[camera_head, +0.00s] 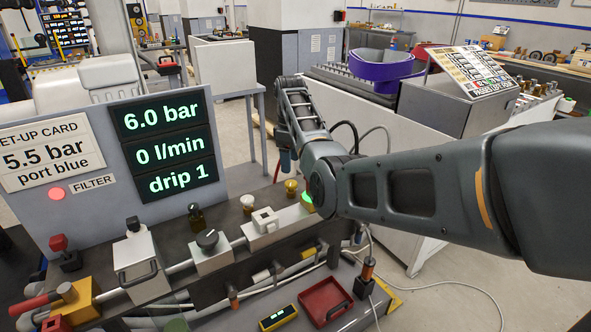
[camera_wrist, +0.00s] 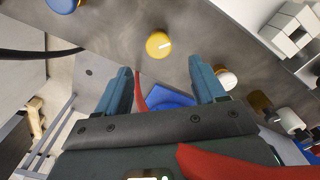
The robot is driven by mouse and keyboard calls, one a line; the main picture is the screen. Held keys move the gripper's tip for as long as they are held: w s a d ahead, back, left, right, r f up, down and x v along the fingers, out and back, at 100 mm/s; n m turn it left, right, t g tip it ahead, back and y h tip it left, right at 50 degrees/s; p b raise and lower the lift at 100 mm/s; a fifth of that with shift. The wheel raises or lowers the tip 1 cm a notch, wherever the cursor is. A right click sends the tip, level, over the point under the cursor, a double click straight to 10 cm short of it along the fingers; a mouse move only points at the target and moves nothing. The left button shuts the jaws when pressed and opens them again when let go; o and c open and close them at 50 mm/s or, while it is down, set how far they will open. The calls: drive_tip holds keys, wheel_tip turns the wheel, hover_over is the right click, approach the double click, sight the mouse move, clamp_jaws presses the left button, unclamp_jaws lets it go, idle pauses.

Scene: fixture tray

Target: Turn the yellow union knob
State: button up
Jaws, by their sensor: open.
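The round yellow knob with a pale mark on its face (camera_wrist: 158,44) stands on the grey panel in the wrist view, ahead of and between my fingertips. In the head view a small yellow knob (camera_head: 291,186) shows at the back edge of the bench, just below my gripper. My gripper (camera_wrist: 162,78) has its two blue fingers apart, with nothing gripped; the knob lies beyond the tips, not touched as far as I can see. In the head view my gripper (camera_head: 285,158) points down and is partly hidden by my arm.
A white knob (camera_wrist: 227,79) sits right of the yellow one, and a blue knob (camera_wrist: 62,5) at upper left. A red curved part (camera_wrist: 142,92) and a blue part (camera_wrist: 171,98) show between the fingers. The display panel (camera_head: 168,147) reads 6.0 bar, 0 l/min, drip 1.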

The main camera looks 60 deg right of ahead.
sight(291, 183)
drive_tip(key=shift+d+f, duration=0.1)
drive_tip(key=shift+f, duration=3.75)
drive_tip(key=c, duration=1.1)
